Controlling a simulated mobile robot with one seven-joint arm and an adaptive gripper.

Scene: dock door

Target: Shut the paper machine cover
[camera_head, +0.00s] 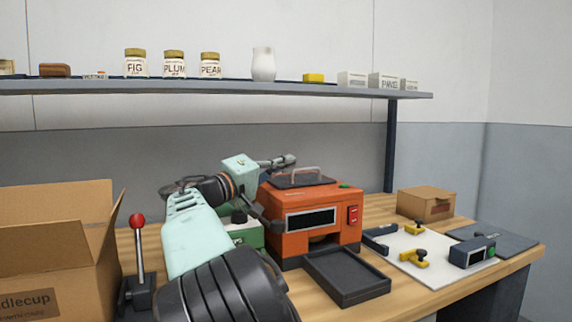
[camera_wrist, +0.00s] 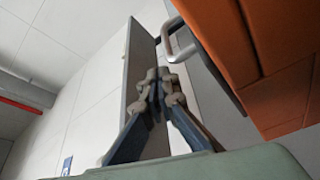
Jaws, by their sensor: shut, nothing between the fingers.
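The paper machine (camera_head: 290,240) is an orange box on the wooden bench in the head view, and its orange side fills the right of the wrist view (camera_wrist: 285,45). Its dark cover (camera_head: 317,183) with a metal handle (camera_head: 299,170) lies about flat across the top. I cannot tell whether it is fully down. My gripper (camera_head: 291,159) is shut and empty, just above and behind the cover. In the wrist view the closed fingertips (camera_wrist: 158,80) are beside the handle (camera_wrist: 188,45), apparently apart from it. My arm hides the machine's left side.
A black tray (camera_head: 345,278) is in front of the machine. An open cardboard box (camera_head: 55,235) and a red-knobbed lever (camera_head: 138,222) stand left. A white board (camera_head: 408,241) with small parts and a closed carton (camera_head: 425,205) are right. A shelf (camera_head: 220,88) with jars runs above.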

